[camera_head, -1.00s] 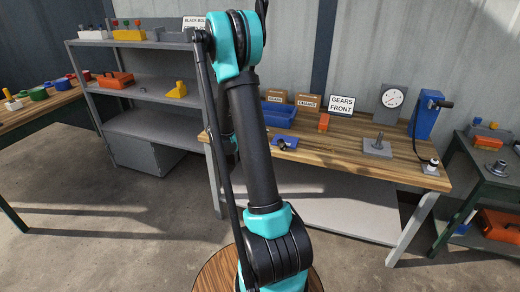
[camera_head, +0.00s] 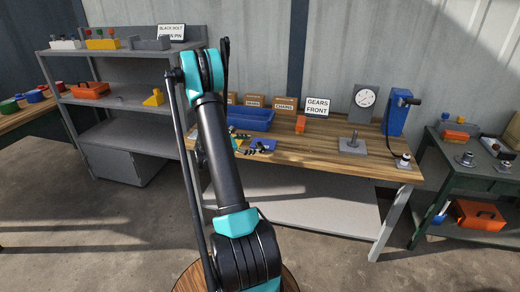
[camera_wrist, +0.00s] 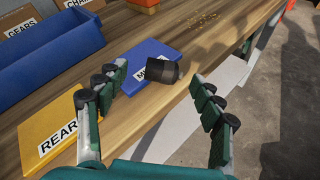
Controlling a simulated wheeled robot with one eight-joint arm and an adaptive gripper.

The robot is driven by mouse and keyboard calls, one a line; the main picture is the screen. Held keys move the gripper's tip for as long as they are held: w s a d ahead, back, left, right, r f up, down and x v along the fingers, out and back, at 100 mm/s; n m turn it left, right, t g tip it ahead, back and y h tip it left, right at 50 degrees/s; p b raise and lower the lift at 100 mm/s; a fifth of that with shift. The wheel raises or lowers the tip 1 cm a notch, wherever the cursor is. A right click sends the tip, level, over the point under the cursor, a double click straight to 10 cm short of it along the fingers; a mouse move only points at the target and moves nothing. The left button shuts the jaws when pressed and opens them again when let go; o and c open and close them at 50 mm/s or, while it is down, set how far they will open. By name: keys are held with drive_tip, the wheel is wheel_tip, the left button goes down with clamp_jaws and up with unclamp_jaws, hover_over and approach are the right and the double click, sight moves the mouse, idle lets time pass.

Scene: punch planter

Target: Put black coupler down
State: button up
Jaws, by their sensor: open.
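The black coupler (camera_wrist: 163,72) is a short dark cylinder lying tilted on its side at the right edge of a blue plate (camera_wrist: 138,60) on the wooden bench. It covers part of the plate's white label. My gripper (camera_wrist: 160,76) is open, with one finger to the left of the coupler and the other to its right; both look clear of it. In the head view, my gripper is small and partly hidden beside the blue plate (camera_head: 264,144), so finger detail is unclear there.
A blue bin (camera_wrist: 50,55) and an orange block (camera_head: 300,124) stand behind. A grey post stand (camera_head: 353,146) is farther right. Bare wood lies along the front edge.

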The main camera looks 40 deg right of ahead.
sight(261, 145)
drive_tip(key=shift+f+x, duration=0.2)
drive_tip(key=shift+x, duration=3.15)
drive_tip(key=shift+s+a, duration=0.1)
drive_tip(key=shift+s, duration=0.1)
drive_tip(key=shift+c, duration=0.3)
drive_tip(key=c, duration=1.4)
drive_tip(key=shift+o, duration=0.2)
drive_tip(key=shift+r, duration=0.1)
